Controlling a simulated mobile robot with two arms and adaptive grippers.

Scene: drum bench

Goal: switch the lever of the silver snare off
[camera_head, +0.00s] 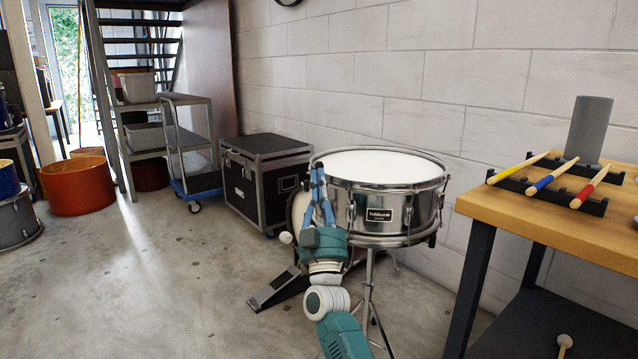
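The silver snare (380,209) stands on a thin metal stand (368,285) in the middle of the head view. Its white head faces up and a dark name badge is on its front. My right gripper (318,172) points up at the snare's left side, close against the shell and rim. Its blue fingers run together at the tips and look shut. I cannot tell whether the tips touch the drum. The snare's lever does not show; the gripper covers part of that side. My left gripper is not in view.
A wooden table (602,238) at the right holds drumsticks on black racks (548,192) and a grey cylinder (586,130). A black pedal (278,290) lies left of the stand. A black case (262,180) stands behind. Open floor lies at the left.

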